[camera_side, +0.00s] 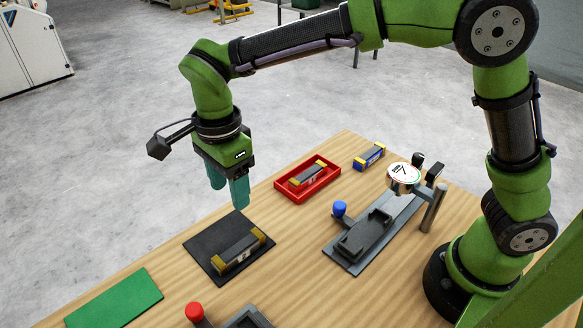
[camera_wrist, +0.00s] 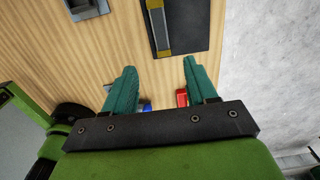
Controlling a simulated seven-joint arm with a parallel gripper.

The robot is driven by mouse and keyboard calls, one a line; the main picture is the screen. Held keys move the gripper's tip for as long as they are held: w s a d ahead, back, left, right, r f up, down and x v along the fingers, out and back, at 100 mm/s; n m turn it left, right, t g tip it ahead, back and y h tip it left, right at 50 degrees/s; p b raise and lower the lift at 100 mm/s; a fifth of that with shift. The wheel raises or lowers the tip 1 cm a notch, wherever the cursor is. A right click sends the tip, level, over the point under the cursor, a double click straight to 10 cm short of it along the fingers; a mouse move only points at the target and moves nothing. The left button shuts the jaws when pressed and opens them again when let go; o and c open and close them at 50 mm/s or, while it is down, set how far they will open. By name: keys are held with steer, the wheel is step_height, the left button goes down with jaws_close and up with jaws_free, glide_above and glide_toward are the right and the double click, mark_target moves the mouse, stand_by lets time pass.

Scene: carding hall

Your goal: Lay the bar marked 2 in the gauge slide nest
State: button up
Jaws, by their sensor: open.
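A dark bar with yellow end blocks (camera_side: 238,250) lies on a black mat (camera_side: 203,244); its white label is too small to read. It also shows in the wrist view (camera_wrist: 161,28). A similar bar (camera_side: 308,174) lies in a red tray (camera_side: 293,197), and a third bar with blue on it (camera_side: 369,157) stands on the table behind. I cannot tell which is marked 2. The gauge slide nest (camera_side: 364,233) looks empty, on a grey plate under a round dial (camera_side: 403,177). My gripper (camera_side: 227,196) is open and empty, above the table just behind the black mat.
A green mat (camera_side: 115,299) lies at the front left. A red knob (camera_side: 194,311) and a grey fixture (camera_side: 247,318) are at the front edge. A blue knob (camera_side: 340,208) stands beside the nest. Bare wood separates the black mat from the gauge.

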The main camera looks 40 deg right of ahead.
steer(key=s+d+r+n+t+y, duration=0.1)
steer(key=s+d+r+n, duration=0.3)
steer(key=d, duration=0.5)
steer(key=s+d+r+n+t+y, duration=0.1)
steer(key=s+d+r+n+t, duration=0.2)
steer(key=d, duration=0.5)
steer(key=shift+s+d+r+n+t+y, duration=0.35)
steer(key=shift+s+r+n, duration=0.5)
steer(key=shift+n, duration=0.35)
steer(key=shift+o, duration=0.4)
steer(key=s+d+f+n+t, duration=0.1)
steer(key=s+d+n+t, duration=0.1)
steer(key=s+d+n, duration=0.2)
steer(key=shift+s+d+f+n, duration=0.3)
steer(key=shift+s+d+f, duration=0.1)
steer(key=shift+s, duration=0.25)
steer(key=shift+a+t, duration=0.1)
steer(key=shift+t, duration=0.15)
